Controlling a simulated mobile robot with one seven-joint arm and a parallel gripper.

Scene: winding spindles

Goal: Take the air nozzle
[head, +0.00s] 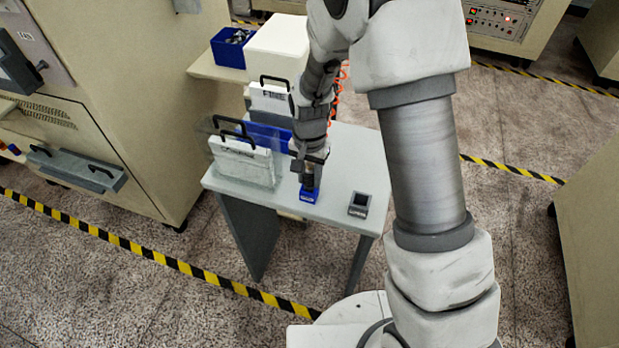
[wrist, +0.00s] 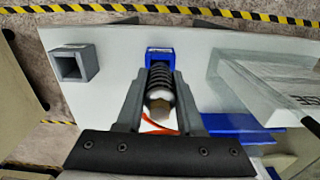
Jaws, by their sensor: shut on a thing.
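The air nozzle (wrist: 160,88) is a dark ribbed cylinder with a pale rounded end, seen between the fingers in the wrist view. My gripper (wrist: 160,76) is shut on it. In the head view my gripper (head: 309,178) points down over the table's front part, and the fingers mostly hide the nozzle. A small blue holder (wrist: 159,54) is at the far end of the nozzle; it also shows in the head view (head: 309,195), right below the fingers. I cannot tell whether the nozzle's tip is inside the holder.
An empty grey square holder (head: 359,204) stands on the grey table (head: 335,192), right of the blue one. Clear and white cases with black handles (head: 241,160) stand at the left. An orange hose (head: 342,75) shows behind my arm. The table's front edge is close.

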